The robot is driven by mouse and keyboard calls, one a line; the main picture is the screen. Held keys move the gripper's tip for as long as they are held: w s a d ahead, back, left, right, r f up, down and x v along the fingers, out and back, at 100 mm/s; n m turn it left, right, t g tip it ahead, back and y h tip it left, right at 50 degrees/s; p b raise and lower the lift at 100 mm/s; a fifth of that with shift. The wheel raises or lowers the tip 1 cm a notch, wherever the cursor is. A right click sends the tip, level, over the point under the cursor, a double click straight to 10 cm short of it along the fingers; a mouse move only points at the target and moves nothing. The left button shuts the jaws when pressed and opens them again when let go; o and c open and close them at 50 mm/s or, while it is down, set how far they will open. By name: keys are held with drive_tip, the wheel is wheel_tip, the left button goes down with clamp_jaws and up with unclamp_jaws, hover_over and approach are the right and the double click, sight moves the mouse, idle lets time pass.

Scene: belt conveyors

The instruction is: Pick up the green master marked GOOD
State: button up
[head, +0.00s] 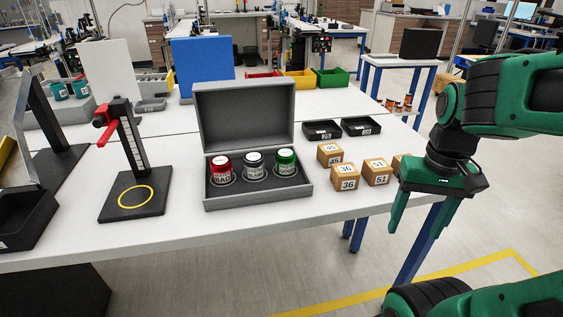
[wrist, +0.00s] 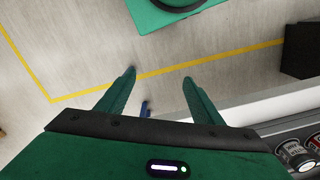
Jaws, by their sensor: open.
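The green master (head: 287,161) stands upright at the right end of an open grey case (head: 258,196) on the white table. Beside it in the case stand a grey-and-white master (head: 254,167) in the middle and a red master marked BAD (head: 221,170) at the left. The green one's own marking is too small to read. My gripper (head: 413,230) is open and empty, to the right of the case, past the table's front right edge. In the wrist view my gripper (wrist: 160,75) has its fingers apart over bare floor, with part of the case at the lower right.
Small numbered cardboard boxes (head: 345,177) stand between the case and my gripper. The case's raised lid (head: 243,115) stands behind the masters. A black stand with a red lever (head: 130,160) is at the left.

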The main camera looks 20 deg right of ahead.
drive_tip(key=w+a+r+n+t, duration=0.1)
drive_tip(key=w+a+r+n, duration=0.15)
drive_tip(key=w, duration=0.35)
drive_tip(key=w+a+r+n+t, duration=0.1)
drive_tip(key=w+r+n, duration=0.15)
drive_tip(key=w, duration=0.45)
drive_tip(key=n+t+y, duration=0.2)
drive_tip(key=n+y, duration=0.1)
drive_tip(key=n, duration=0.6)
approach(286, 152)
drive_tip(key=x, duration=0.5)
drive_tip(key=shift+s+a, duration=0.3)
drive_tip(key=shift+a, duration=0.05)
drive_tip(key=shift+w+d+x, duration=0.1)
drive_tip(key=shift+d+x, duration=0.1)
drive_tip(key=shift+x, duration=1.3)
drive_tip(key=shift+w+d+x, duration=0.1)
drive_tip(key=shift+d+x, duration=0.05)
drive_tip(key=shift+x, duration=1.3)
drive_tip(key=c, duration=1.3)
